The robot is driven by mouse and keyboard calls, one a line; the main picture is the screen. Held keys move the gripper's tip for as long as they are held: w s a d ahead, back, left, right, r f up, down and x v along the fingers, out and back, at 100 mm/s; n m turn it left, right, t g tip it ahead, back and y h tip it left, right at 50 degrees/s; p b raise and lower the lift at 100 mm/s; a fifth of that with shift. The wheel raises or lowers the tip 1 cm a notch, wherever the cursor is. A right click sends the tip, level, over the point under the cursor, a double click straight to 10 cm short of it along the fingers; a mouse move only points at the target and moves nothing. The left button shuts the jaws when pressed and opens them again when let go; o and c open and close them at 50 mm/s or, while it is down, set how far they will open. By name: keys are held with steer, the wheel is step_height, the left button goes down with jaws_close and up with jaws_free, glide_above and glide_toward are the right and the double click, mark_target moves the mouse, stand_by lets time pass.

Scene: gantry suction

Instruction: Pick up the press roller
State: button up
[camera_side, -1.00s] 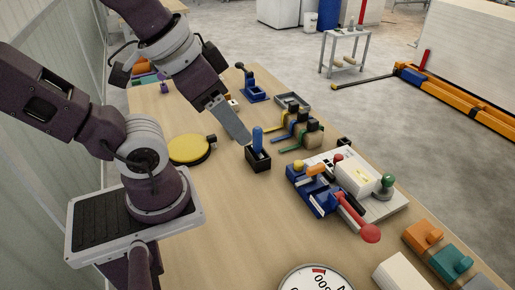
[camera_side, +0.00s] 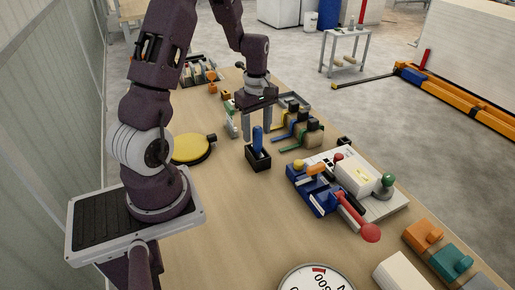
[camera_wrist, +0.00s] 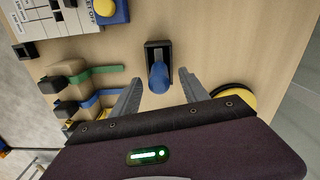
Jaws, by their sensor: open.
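The press roller appears to be the blue-handled tool (camera_side: 257,140) standing upright in a small black holder (camera_side: 259,161) on the table. Its lower end is hidden in the holder. My gripper (camera_side: 257,134) points down with its jaws open, at the handle's upper part in the side view. In the wrist view, the blue handle (camera_wrist: 159,78) lies between the two grey fingers of my gripper (camera_wrist: 159,74), with a gap on each side. The black holder (camera_wrist: 154,45) shows there too. Nothing is held.
A yellow round disc (camera_side: 192,148) lies left of the holder. Several tools with coloured handles stand in wooden blocks (camera_side: 308,140) to the right. A panel with levers and knobs (camera_side: 355,180) is nearer right. The table in front of the holder is clear.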

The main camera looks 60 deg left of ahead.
mark_target(257, 137)
step_height(257, 137, down, 3)
jaws_close()
stand_by(0.3)
